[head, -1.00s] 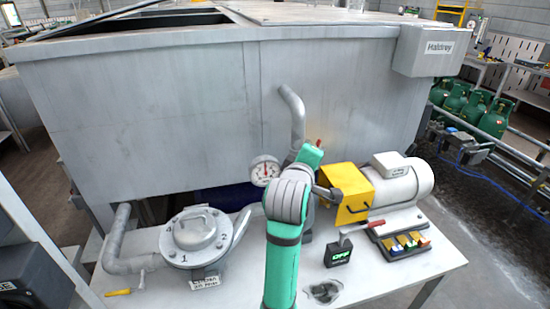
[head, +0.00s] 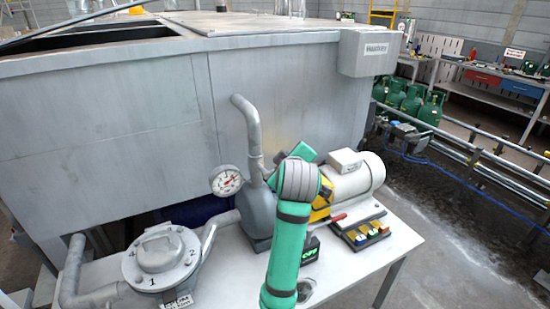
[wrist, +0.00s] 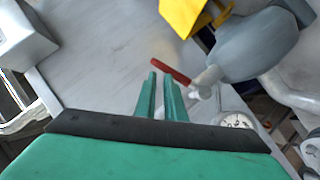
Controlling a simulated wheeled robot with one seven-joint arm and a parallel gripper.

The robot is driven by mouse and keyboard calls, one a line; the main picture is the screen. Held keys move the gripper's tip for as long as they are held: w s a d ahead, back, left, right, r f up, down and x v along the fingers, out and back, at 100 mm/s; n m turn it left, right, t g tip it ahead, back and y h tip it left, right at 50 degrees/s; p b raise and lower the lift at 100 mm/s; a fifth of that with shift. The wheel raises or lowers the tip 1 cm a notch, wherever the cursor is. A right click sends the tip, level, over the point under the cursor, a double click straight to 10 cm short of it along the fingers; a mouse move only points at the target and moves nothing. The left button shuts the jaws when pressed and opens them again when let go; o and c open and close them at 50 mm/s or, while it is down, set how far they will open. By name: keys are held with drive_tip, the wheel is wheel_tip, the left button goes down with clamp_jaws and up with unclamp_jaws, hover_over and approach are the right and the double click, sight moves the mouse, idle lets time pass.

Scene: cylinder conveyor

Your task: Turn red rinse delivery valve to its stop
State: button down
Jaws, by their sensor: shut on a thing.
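The red rinse delivery valve has a short red lever (wrist: 168,71) on a grey pipe fitting (wrist: 205,78), seen in the wrist view. The two green fingers of my gripper (wrist: 160,76) are at the lever and shut on it; exactly how much of the lever lies between them is hard to tell. In the head view my gripper (head: 302,152) is above the pump, right of the grey riser pipe (head: 249,128). My gripper and wrist hide the red lever there.
A pressure gauge (head: 227,181) stands left of the pump (head: 256,215). A pale motor (head: 352,178) and yellow guard (head: 320,213) are at right. A numbered round valve (head: 161,250) is at left. The large tank (head: 110,130) stands behind.

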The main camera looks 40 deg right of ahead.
drive_tip(key=shift+s+d+f, duration=0.1)
drive_tip(key=shift+d+f, duration=0.85)
drive_tip(key=shift+f, duration=0.2)
drive_tip(key=s+a+r, duration=0.1)
drive_tip(key=s+r, duration=0.8)
drive_tip(key=shift+s+a+r, duration=0.15)
drive_tip(key=shift+a+r, duration=0.05)
